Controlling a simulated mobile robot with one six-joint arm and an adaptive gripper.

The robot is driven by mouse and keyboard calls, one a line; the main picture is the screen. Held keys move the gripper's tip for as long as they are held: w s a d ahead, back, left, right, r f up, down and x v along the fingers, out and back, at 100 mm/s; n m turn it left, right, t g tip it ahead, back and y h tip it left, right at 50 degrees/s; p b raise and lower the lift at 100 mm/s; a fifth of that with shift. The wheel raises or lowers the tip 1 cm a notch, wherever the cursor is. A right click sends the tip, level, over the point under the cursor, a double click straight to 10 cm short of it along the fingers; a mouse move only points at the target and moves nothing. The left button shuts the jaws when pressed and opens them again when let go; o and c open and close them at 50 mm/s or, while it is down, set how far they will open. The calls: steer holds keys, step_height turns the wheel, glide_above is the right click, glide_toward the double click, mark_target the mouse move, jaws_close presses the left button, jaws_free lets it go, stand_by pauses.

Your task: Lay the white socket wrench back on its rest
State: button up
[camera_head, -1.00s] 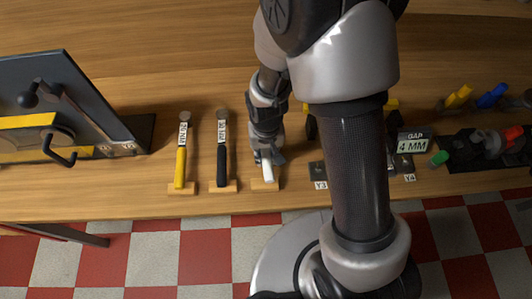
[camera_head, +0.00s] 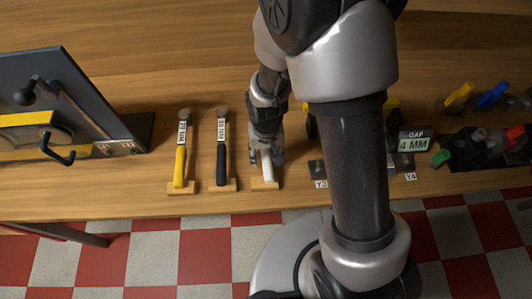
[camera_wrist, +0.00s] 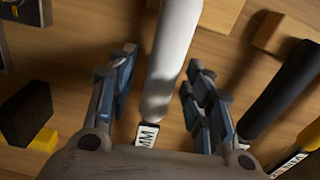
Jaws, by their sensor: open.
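The white socket wrench (camera_head: 268,168) lies with its handle on a small wooden rest (camera_head: 265,185) near the table's front edge. Its upper part is hidden behind my gripper in the head view. In the wrist view its white handle (camera_wrist: 170,60) runs between my fingers, with a label ending in MM at its lower end. My gripper (camera_wrist: 160,80) is open, with a finger on each side of the handle and gaps showing. It also shows in the head view (camera_head: 264,152), low over the wrench.
A black-handled wrench (camera_head: 221,165) and a yellow-handled wrench (camera_head: 179,167) lie on rests to the left. A dark panel (camera_head: 70,90) stands at far left. A GAP 4 MM sign (camera_head: 414,142) and coloured-handled tools (camera_head: 492,96) are to the right.

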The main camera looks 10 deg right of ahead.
step_height(320, 180, up, 12)
stand_by(0.6)
steer(key=shift+s, duration=0.1)
steer(key=s+d+r+t, duration=0.2)
steer(key=s+d+r, duration=0.3)
steer(key=r, duration=0.3)
steer(key=s+d+r+t, duration=0.2)
steer(key=s+d+r, duration=0.3)
steer(key=s+r, duration=0.3)
steer(key=shift+r, duration=0.75)
